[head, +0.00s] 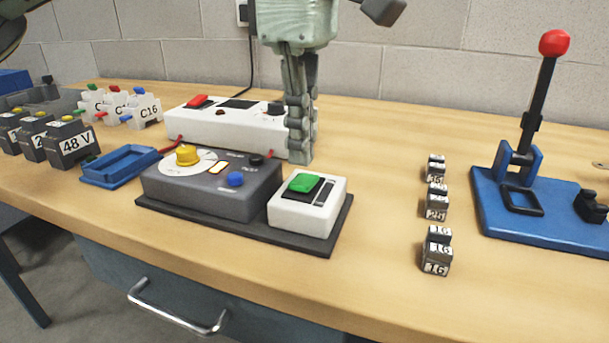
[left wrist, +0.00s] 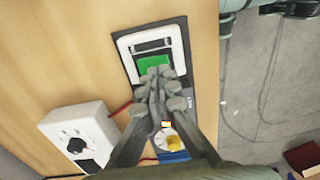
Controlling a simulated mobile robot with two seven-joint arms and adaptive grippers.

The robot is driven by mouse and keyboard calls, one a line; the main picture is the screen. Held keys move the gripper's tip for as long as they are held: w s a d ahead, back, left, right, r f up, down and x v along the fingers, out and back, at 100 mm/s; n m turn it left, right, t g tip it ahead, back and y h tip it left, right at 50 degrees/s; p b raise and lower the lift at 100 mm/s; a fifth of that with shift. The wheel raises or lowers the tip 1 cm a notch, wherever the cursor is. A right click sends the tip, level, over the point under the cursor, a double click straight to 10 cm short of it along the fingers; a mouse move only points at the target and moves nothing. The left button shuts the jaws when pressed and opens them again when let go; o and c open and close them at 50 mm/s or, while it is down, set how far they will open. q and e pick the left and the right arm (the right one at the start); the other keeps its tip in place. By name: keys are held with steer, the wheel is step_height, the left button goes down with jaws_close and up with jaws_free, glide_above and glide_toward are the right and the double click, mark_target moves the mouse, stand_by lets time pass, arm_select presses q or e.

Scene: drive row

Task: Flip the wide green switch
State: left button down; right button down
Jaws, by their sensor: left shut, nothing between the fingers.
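The wide green switch (head: 304,182) is a rocker on a white box (head: 318,212) at the right end of a dark base plate. In the left wrist view the green switch (left wrist: 152,63) shows just beyond my fingertips, which cover its near edge. My left gripper (head: 300,158) points down with its fingers together and empty. In the head view its tips are just above and behind the white box. In the left wrist view the left gripper (left wrist: 156,78) overlaps the box; I cannot tell whether it touches. My right gripper is not in view.
A grey box (head: 215,195) with a yellow knob and blue button adjoins the white box. Behind it stands a white unit (head: 225,128) with a red switch. Small weights (head: 437,250) and a blue lever base (head: 535,225) stand right. Bare tabletop lies between.

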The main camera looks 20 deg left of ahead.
mark_target(302, 181)
arm_select(q)
steer(key=shift+f+b, duration=1.1)
steer(key=shift+f, duration=0.35)
stand_by(0.5)
steer(key=shift+r, duration=0.15)
steer(key=shift+r+p, duration=2.7)
steer(key=shift+r, duration=0.7)
